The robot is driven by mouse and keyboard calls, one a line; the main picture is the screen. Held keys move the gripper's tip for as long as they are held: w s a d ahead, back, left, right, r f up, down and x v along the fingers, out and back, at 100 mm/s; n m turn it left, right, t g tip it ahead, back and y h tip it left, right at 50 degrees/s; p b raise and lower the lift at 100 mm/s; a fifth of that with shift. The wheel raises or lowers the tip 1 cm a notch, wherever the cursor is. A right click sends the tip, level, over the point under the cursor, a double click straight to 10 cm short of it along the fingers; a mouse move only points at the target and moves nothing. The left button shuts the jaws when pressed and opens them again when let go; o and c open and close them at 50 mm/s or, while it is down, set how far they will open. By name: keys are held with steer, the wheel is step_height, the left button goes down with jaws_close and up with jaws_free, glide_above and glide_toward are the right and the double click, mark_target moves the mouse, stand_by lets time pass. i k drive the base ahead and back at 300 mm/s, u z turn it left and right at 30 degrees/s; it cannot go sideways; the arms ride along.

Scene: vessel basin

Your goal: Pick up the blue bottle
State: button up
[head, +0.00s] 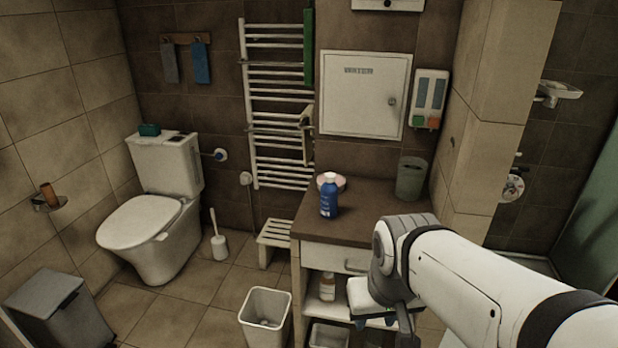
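My arm comes in from the lower right. My gripper (385,319) points down in front of the cabinet's right part, below the top and apart from the bottle. Its fingers are small and dark here, so I cannot tell whether they are open or shut.
A grey-green cup (411,178) stands at the back right of the cabinet top. A white bin (266,317) is on the floor at the cabinet's left, with a stool (274,236) behind. A towel rail (275,105) is on the wall. The cabinet top's middle is clear.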

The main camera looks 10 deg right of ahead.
mark_target(330, 189)
steer(key=i, duration=0.95)
